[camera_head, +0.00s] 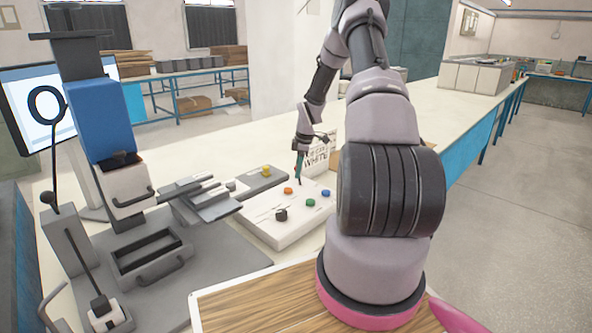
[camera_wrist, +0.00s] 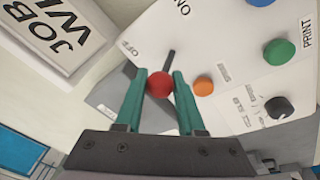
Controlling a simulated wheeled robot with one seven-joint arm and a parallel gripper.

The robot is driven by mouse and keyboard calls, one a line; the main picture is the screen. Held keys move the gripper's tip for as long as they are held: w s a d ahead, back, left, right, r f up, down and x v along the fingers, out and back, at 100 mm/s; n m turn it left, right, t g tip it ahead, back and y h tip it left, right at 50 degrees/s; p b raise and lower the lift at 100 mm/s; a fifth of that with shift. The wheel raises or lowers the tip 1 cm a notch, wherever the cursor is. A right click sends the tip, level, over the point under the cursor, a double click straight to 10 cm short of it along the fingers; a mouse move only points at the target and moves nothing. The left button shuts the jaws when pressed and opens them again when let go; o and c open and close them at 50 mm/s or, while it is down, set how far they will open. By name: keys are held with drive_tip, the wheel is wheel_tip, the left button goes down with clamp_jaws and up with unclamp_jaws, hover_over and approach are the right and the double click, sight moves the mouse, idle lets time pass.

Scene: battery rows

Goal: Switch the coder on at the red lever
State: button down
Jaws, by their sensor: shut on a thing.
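The red lever (camera_wrist: 158,84) has a round red ball on a dark stem, which runs up to the white coder panel (camera_wrist: 235,60). My gripper (camera_wrist: 160,80) has its two green fingers on either side of the red ball, shut on it. The word OFF is printed near the stem, and ON stands farther up the panel. In the head view my gripper (camera_head: 299,166) is at the far edge of the coder box (camera_head: 268,231); the red ball is mostly hidden there.
Orange (camera_wrist: 204,86), green (camera_wrist: 279,52) and blue buttons and a black knob (camera_wrist: 279,107) sit close to the lever. A white printed card (camera_head: 317,158) stands behind. A grey machine with a blue head (camera_head: 98,112) stands at left.

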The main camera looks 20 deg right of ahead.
sight(306, 188)
drive_tip(key=s+t, duration=0.1)
drive_tip(key=s+d+t+y, duration=0.1)
drive_tip(key=t, duration=0.1)
drive_tip(key=shift+s, duration=0.15)
drive_tip(key=shift+s+d+f+t+y, duration=0.15)
drive_tip(key=shift+s+t+y, duration=0.3)
drive_tip(key=shift+t, duration=0.5)
drive_tip(key=shift+s+d+f+t+y, duration=0.1)
drive_tip(key=shift+s+t+y, duration=0.3)
drive_tip(key=shift+t, duration=0.55)
drive_tip(key=c, duration=0.5)
unclamp_jaws()
drive_tip(key=v, duration=1)
drive_tip(key=shift+s+d+r, duration=0.15)
drive_tip(key=shift+s+r, duration=0.05)
drive_tip(key=shift+s, duration=0.15)
